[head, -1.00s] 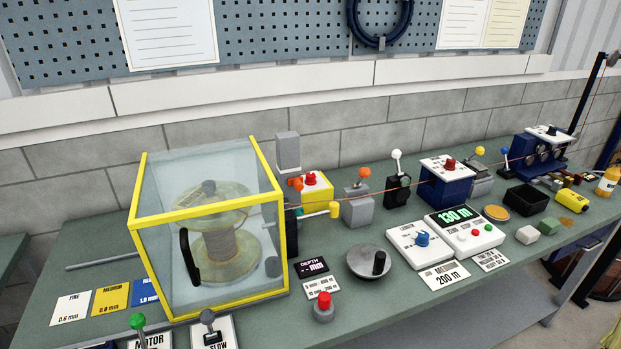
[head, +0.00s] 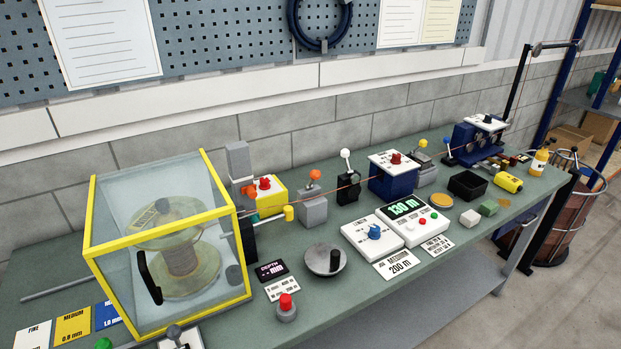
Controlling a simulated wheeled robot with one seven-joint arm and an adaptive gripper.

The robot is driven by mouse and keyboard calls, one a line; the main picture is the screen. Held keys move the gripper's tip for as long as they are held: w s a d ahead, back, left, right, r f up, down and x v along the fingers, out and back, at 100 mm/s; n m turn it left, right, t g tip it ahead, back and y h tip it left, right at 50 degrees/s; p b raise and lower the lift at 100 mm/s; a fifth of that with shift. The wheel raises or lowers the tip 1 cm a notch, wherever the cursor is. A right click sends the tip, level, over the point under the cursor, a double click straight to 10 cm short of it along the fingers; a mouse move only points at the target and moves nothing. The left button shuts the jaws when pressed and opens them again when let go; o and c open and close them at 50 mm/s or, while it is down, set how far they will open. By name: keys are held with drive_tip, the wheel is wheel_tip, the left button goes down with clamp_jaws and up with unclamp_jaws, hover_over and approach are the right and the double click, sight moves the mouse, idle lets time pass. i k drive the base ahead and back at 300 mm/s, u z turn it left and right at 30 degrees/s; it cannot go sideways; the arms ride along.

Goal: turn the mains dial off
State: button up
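No dial carries a label that I can read as mains. A red knob sits on a yellow box (head: 268,193) behind the guard's right side. A blue knob (head: 374,232) sits on a white box in the middle of the bench. Another red knob (head: 396,158) tops a dark blue box behind it. A dark knob (head: 488,118) is on the white top of the blue roller unit at the far right. The settings of these knobs are too small to tell. My gripper is not in view.
A clear yellow-framed guard (head: 160,235) encloses a spool at the left of the bench (head: 440,265). A red push button (head: 286,303) and a crank disc (head: 322,262) stand near the front edge. A display (head: 404,207) reads 130 m.

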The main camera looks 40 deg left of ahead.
sight(265, 185)
drive_tip(key=z, duration=0.45)
drive_tip(key=i, duration=0.45)
drive_tip(key=u, duration=1.4)
